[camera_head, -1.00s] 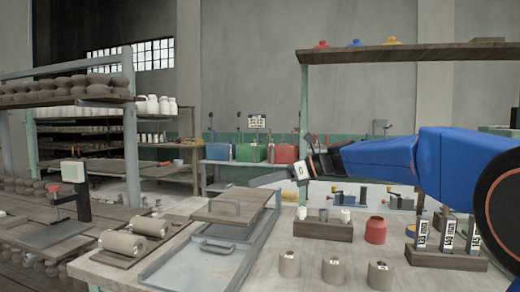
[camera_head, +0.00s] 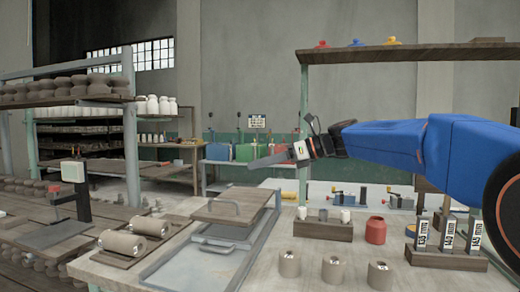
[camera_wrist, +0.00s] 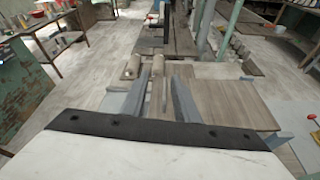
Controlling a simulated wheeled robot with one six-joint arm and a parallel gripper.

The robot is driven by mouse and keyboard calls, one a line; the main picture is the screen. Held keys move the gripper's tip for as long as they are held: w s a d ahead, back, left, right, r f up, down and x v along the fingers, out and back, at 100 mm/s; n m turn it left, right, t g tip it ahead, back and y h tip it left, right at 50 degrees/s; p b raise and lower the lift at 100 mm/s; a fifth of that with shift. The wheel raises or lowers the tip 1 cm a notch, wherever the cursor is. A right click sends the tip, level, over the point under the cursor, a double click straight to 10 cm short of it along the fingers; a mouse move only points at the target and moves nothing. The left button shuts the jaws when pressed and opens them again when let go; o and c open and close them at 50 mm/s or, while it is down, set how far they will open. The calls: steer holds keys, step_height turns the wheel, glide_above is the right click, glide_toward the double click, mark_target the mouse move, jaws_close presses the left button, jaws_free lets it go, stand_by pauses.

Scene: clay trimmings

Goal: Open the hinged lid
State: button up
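The hinged lid (camera_head: 243,204) is a flat brown wooden board. It lies over the back part of a shallow grey metal tray (camera_head: 165,272) on the bench. My gripper (camera_head: 258,162) is above and behind the lid, pointing left, clear of the handle. In the wrist view my gripper (camera_wrist: 154,92) shows two grey fingers apart with nothing between them. A wooden board that looks like the lid (camera_wrist: 232,103) lies below and right of the fingers there.
A second grey handle (camera_head: 217,246) is at the tray. Clay rolls (camera_head: 122,243) lie left of it. Grey-brown cylinders (camera_head: 333,269), a red jar (camera_head: 375,230) and a wooden block with small pots (camera_head: 323,229) stand to the right. A wooden shelf (camera_head: 400,53) is overhead.

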steer(key=shift+s+a+r, duration=0.1)
steer(key=shift+s+r, duration=0.15)
steer(key=shift+r, duration=0.95)
steer(key=shift+s+a+r, duration=0.1)
steer(key=shift+s+r, duration=0.1)
steer(key=shift+r, duration=1)
